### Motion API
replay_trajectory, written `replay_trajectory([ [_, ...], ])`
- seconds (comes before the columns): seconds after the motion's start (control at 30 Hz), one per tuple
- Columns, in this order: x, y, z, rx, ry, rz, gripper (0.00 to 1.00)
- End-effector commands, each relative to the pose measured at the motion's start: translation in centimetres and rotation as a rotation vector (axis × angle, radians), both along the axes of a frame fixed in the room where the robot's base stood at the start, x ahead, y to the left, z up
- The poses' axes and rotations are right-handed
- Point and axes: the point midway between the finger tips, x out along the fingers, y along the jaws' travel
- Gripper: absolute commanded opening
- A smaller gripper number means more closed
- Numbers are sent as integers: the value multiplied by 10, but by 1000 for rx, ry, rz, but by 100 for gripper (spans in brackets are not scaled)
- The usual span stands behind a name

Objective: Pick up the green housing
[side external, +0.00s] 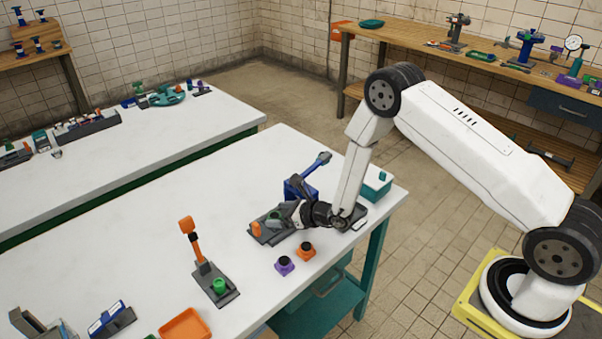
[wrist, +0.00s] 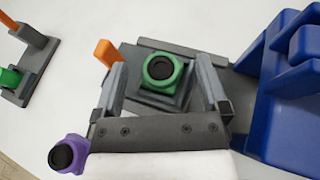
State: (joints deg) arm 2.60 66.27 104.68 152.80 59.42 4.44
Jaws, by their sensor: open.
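The green housing (wrist: 146,74), with a black round top, sits on a grey block of a dark fixture (wrist: 205,62) in the wrist view. My gripper (wrist: 163,66) is open, with one finger on each side of the housing. Gaps show between the housing and both fingers. In the side view my gripper (side external: 284,212) is low over the fixture (side external: 266,237), and the green housing (side external: 273,216) is partly hidden beside the fingers.
A blue clamp (wrist: 290,70) stands close right of my gripper. An orange post (wrist: 107,52) is near the left finger. Purple (side external: 285,266) and orange (side external: 306,251) housings stand in front. Another fixture holds a green part (side external: 219,286). The table's middle left is clear.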

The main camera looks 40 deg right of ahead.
Motion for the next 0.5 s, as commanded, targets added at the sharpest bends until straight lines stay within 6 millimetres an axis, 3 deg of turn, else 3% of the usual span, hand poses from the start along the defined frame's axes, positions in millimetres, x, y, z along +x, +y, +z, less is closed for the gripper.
replay_trajectory([
  [0.2,14,6,-7,0,0,0,94],
  [0.5,16,6,-8,0,1,-1,94],
])
